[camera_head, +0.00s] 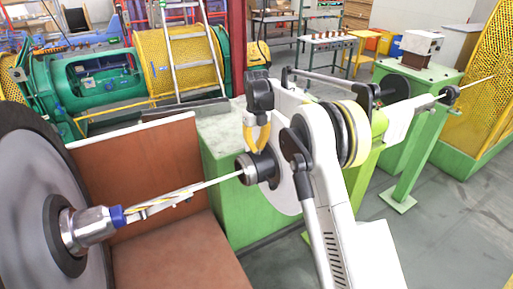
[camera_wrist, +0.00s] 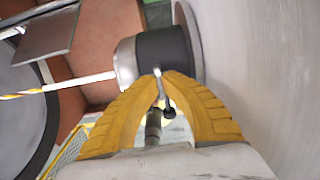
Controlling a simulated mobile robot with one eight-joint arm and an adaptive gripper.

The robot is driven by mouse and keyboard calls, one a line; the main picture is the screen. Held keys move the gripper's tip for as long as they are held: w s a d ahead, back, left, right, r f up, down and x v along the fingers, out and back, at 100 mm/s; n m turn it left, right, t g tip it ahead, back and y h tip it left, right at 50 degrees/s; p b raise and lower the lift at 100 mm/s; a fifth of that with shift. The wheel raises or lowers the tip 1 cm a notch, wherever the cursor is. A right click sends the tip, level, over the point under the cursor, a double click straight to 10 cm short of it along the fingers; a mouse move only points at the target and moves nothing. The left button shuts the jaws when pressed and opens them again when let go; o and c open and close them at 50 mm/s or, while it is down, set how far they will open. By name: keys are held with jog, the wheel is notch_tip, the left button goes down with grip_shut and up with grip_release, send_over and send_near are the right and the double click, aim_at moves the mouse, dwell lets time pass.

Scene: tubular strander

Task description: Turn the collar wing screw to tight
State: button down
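The collar (camera_head: 243,168), a dark cylinder where the white rod meets the machine, is at the middle of the head view. In the wrist view the collar (camera_wrist: 163,53) shows as a black band beside a grey metal part. The small metal wing screw (camera_wrist: 161,91), with a dark ball end, stands at its near side. My gripper (camera_wrist: 160,74) has yellow fingers that come together on the wing screw, one on each side of it. In the head view my gripper (camera_head: 257,148) points down at the collar's top; the screw is hidden there.
A large dark wheel (camera_head: 35,200) with a metal, blue-tipped nozzle (camera_head: 95,225) stands at the left. The white rod (camera_head: 205,184) runs from the strands to the collar. A green machine bed (camera_head: 232,190) lies below. Grey floor (camera_head: 455,230) is clear at the right.

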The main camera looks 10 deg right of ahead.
aim_at(257, 147)
dwell(0.5)
jog(key=c, duration=1.6)
grip_release()
jog(key=shift+r, duration=0.1)
notch_tip(257, 147, up, 12)
jog(key=shift+f, duration=0.1)
